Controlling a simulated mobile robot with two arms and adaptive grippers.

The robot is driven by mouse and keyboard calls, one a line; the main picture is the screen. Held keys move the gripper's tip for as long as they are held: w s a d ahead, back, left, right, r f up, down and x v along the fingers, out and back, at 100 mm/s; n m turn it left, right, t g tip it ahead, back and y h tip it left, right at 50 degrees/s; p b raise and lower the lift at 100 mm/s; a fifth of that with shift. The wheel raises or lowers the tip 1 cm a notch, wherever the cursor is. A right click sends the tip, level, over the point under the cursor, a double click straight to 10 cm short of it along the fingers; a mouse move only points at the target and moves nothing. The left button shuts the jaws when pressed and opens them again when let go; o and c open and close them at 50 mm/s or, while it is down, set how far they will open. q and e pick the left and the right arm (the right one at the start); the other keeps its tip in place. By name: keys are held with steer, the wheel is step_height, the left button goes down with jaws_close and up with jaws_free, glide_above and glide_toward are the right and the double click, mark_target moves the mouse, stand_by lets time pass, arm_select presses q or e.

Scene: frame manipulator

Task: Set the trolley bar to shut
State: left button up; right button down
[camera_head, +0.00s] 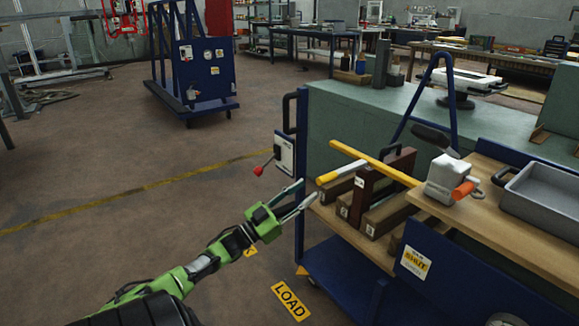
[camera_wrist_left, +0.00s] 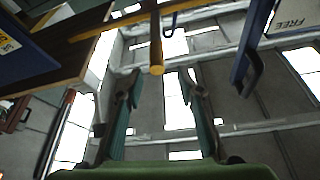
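The blue trolley (camera_head: 345,277) with a wooden deck stands right of centre in the head view. A long yellow bar (camera_head: 390,171) lies across its load, and a yellow grip (camera_head: 343,171) sticks out toward my left gripper. A yellow rod (camera_wrist_left: 156,45) with its round end toward me shows in the left wrist view. My left gripper (camera_head: 309,190) is open, its fingertips just beside the grip's end. In the left wrist view the rod's end is in line with the gap between the fingers (camera_wrist_left: 161,80). Contact cannot be told. My right gripper is not in view.
A SHUT label (camera_head: 415,262) is on the trolley's side panel; a FREE plate (camera_wrist_left: 296,15) shows at the wrist view's upper right. A black handle (camera_head: 289,111) and a red-knobbed lever (camera_head: 259,170) are on the trolley's left. A grey tray (camera_head: 544,202) sits right.

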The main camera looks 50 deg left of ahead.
arm_select(q)
steer(key=v, duration=0.5)
steer(key=shift+s, duration=0.15)
stand_by(0.3)
